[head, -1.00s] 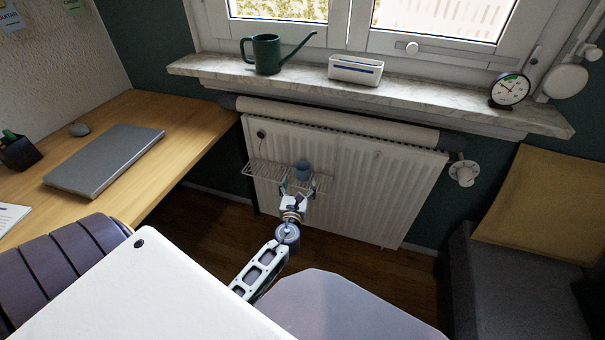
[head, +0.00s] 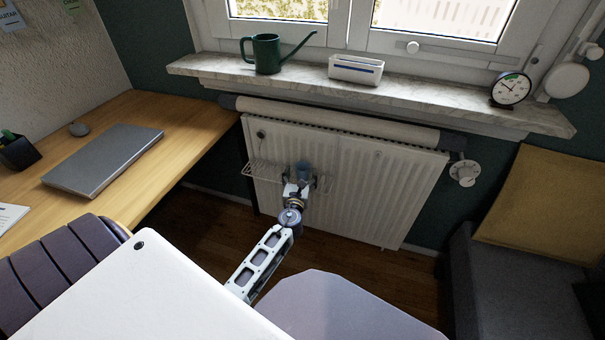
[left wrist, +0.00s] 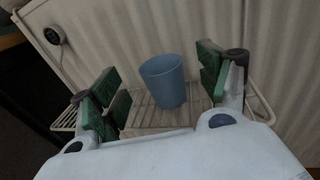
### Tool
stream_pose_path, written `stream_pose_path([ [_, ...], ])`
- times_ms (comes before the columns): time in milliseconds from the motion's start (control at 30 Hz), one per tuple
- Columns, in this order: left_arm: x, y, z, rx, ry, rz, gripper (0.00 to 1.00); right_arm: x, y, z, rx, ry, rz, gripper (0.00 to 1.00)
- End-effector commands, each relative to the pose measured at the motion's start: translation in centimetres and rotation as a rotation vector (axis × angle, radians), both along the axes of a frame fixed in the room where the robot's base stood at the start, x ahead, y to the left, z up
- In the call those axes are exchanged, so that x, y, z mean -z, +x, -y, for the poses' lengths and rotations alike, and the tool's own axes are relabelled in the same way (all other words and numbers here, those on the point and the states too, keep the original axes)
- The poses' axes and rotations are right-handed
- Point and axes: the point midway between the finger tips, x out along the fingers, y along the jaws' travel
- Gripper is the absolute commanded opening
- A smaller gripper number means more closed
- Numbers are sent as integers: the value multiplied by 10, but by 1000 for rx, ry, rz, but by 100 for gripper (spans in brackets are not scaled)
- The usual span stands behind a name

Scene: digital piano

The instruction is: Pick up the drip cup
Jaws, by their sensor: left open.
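The drip cup (head: 304,169) is a small blue cup. It stands upright on a wire rack (head: 262,170) on the front of the radiator. In the left wrist view the cup (left wrist: 164,81) is ahead of the fingers, between their lines, and the rack (left wrist: 150,113) shows under it. My left gripper (head: 299,180) is open and empty, just in front of the cup; in the left wrist view its green finger pads (left wrist: 160,90) stand on either side, with gaps to the cup. The gripper hides the cup's lower part in the head view. My right gripper is not in view.
The white radiator (head: 370,195) stands behind the rack, with a marble sill (head: 430,105) above it. A wooden desk (head: 190,125) is at the left. A grey seat (head: 510,290) with a tan cushion (head: 545,210) is at the right.

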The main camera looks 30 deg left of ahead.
Motion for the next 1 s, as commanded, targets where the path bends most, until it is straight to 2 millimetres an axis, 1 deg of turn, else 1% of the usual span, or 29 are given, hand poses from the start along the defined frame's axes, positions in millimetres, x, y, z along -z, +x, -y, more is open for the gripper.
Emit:
stream_pose_path([
  [267,0,5,-2,0,0,1,76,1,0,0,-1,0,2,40],
  [733,4,39,-18,-1,0,1,76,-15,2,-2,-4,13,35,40],
  [1000,5,47,-22,0,0,0,76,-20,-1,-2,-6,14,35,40],
])
